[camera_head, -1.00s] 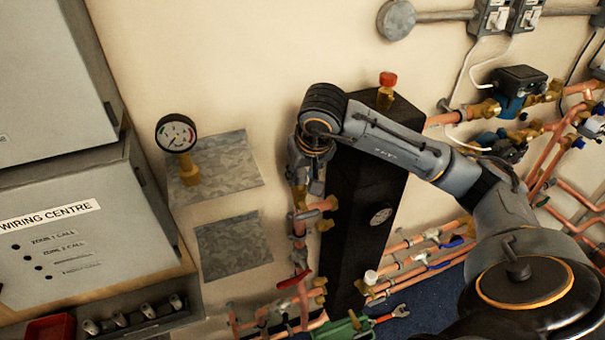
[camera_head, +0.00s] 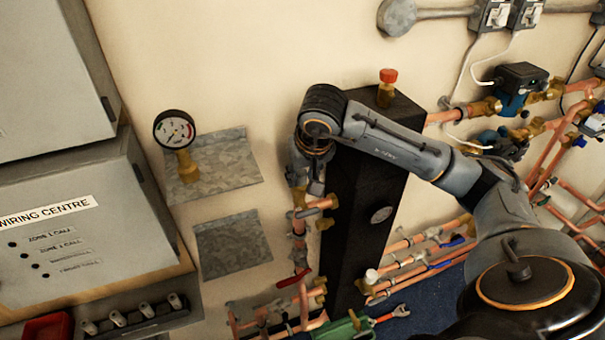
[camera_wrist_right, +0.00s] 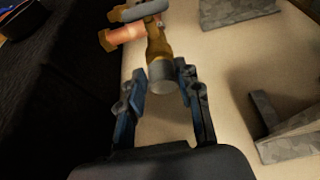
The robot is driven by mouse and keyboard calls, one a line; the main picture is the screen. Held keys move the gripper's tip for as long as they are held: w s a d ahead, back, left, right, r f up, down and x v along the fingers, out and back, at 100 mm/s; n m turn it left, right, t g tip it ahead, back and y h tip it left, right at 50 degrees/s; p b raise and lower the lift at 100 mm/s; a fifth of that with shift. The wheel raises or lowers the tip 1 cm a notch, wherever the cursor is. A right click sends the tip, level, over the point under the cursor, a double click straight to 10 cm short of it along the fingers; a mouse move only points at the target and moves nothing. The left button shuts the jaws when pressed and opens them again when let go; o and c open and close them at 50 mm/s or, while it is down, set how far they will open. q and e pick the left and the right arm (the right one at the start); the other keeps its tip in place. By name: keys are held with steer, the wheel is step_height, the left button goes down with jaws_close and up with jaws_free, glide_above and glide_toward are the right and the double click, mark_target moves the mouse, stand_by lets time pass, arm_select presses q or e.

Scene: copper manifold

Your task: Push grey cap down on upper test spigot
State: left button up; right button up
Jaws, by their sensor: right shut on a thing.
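The grey cap (camera_wrist_right: 162,76) shows in the right wrist view, between the fingertips of my right gripper (camera_wrist_right: 165,84). It sits against the end of the brass upper test spigot (camera_wrist_right: 157,46), in line with it. I cannot tell how far it is pushed on. In the head view my right gripper (camera_head: 312,187) points down at the upper pipe fittings, left of the black column, and hides the cap. My right gripper is shut on the cap. My left gripper is not in view.
The black column (camera_head: 365,190) stands close to the right of my gripper. Metal plates (camera_head: 232,245) and a pressure gauge (camera_head: 174,129) are on the wall to the left. A red lever (camera_head: 293,278) and copper pipes lie below. A red-capped fitting (camera_head: 387,88) tops the column.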

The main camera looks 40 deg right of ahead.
steer(key=shift+f+b, duration=0.5)
steer(key=shift+f, duration=0.05)
steer(key=o, duration=0.9)
steer(key=v, duration=1.2)
